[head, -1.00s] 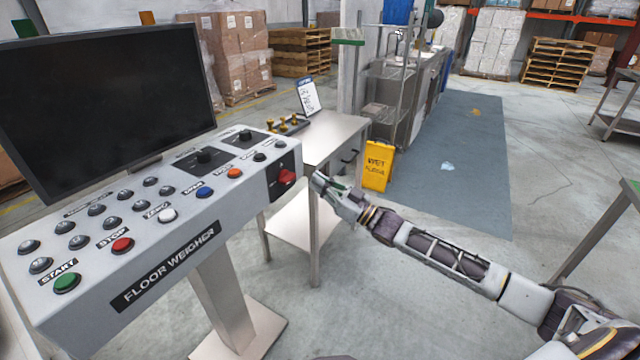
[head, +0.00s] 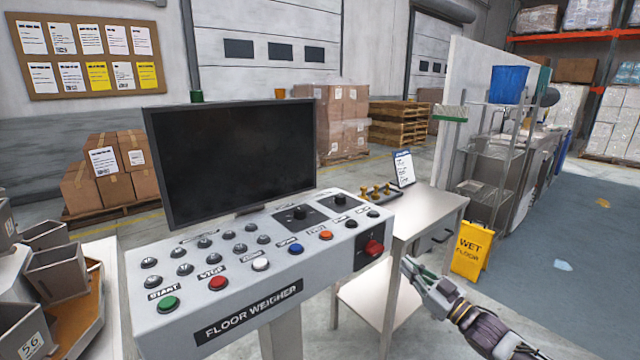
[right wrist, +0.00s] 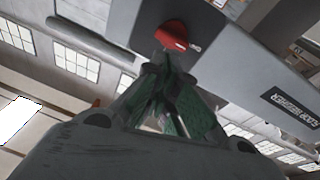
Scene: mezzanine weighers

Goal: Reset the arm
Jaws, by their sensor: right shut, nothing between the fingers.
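The floor weigher console (head: 165,330) is a grey slanted panel with rows of buttons. At its right end is a red rotary switch (head: 374,247) on a dark plate. My right gripper (head: 407,264) is just right of and below the switch in the head view, with its fingers together and empty. In the right wrist view, the shut fingertips (right wrist: 163,68) point at the red switch (right wrist: 172,36), with a small gap visible between them. My left gripper is in neither current view.
A black monitor (head: 235,160) stands behind the console. A steel table (head: 428,208) with a sign (head: 403,169) is to the right. A yellow wet-floor sign (head: 470,250) stands beyond my right gripper. Grey bins (head: 55,270) sit at the left. The blue-grey floor mat (head: 570,285) is mostly clear.

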